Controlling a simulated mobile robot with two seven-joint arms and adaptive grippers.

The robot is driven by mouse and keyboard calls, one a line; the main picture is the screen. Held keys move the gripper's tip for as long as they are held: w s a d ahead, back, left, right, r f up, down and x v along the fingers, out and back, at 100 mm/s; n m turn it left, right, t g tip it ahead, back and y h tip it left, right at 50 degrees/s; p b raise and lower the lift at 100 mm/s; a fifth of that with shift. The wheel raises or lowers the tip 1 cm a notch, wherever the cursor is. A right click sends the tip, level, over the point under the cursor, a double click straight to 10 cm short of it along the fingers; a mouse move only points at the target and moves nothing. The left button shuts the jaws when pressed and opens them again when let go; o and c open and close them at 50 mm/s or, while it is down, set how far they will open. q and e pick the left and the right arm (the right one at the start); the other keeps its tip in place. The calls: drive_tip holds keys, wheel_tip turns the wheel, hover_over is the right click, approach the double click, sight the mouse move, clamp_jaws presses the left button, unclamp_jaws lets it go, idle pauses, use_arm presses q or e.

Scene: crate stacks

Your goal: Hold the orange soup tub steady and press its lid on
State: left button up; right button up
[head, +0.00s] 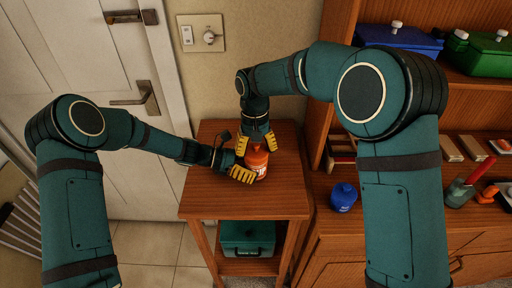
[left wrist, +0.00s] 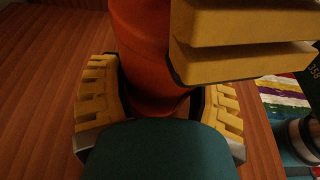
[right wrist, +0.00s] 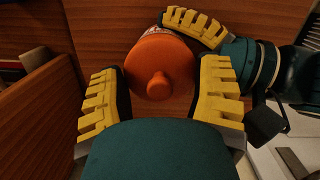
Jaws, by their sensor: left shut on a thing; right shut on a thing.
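The orange soup tub (head: 262,172) stands upright on a small wooden table. My left gripper (head: 243,174) is shut around its side; in the left wrist view the tub (left wrist: 150,75) sits between both yellow fingers. The orange lid (right wrist: 160,70) with its round knob is at the top of the tub. My right gripper (head: 257,142) comes from above and is shut on the lid, one finger on each side in the right wrist view. The lid lines up with the tub, but whether it is fully seated I cannot tell. The fingers hide part of the rim.
The small table's top (head: 205,190) is otherwise clear. A teal box (head: 247,238) stands on its lower shelf. To the right, a wooden cabinet holds a blue jar (head: 343,197), a blue crate (head: 400,37) and a green crate (head: 490,55). A white door (head: 110,100) is behind left.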

drive_tip(key=shift+f, duration=0.15)
idle(0.4)
drive_tip(key=o, duration=0.9)
drive_tip(key=shift+c, duration=0.2)
drive_tip(key=shift+r, duration=3.05)
use_arm(q)
drive_tip(key=o, duration=0.9)
drive_tip(key=shift+a, duration=0.1)
